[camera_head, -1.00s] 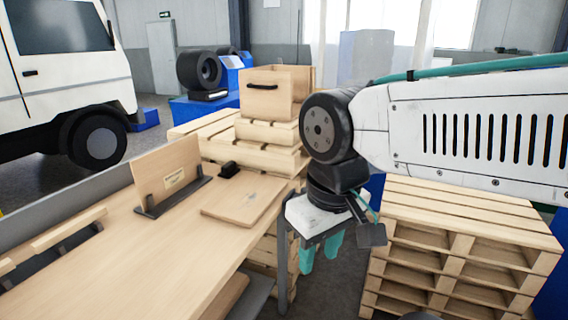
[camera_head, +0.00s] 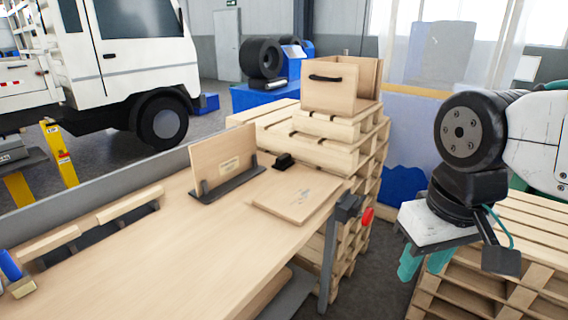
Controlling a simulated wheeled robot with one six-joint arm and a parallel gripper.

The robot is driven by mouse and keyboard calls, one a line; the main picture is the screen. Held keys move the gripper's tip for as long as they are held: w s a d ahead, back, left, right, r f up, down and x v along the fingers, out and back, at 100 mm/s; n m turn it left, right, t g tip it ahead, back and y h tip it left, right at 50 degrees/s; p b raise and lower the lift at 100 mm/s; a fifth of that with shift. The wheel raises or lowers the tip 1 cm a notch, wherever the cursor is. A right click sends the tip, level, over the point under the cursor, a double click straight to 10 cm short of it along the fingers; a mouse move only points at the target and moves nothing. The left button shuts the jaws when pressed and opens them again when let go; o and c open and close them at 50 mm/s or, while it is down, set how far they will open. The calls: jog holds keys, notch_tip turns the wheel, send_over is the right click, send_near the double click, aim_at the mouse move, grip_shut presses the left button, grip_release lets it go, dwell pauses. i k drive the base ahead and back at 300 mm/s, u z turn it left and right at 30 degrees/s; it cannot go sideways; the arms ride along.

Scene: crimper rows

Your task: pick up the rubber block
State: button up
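A small black block (camera_head: 283,161) sits on the far end of the wooden workbench (camera_head: 205,240), beside an upright wooden board in a dark holder. It looks like the rubber block, but it is too small to tell its material. My gripper (camera_head: 425,264) hangs to the right of the bench, over the floor near the pallets, with its teal fingers pointing down. The fingers stand apart with nothing seen between them. The gripper is well away from the block.
The upright board (camera_head: 223,160) and a flat wooden board (camera_head: 298,196) are near the block. A dark clamp-like part (camera_head: 345,208) with a red end is at the bench edge. Pallets carry a wooden drawer box (camera_head: 330,92) behind. A blue item (camera_head: 10,265) lies far left.

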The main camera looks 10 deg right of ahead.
aim_at(283, 162)
jog(key=u, duration=0.1)
jog(key=k, duration=0.35)
jog(key=z, duration=1.6)
jog(key=i, duration=1.2)
jog(key=u, duration=0.8)
jog(key=i, duration=0.75)
jog(key=u, duration=1.1)
jog(key=i, duration=0.4)
jog(key=u, duration=0.35)
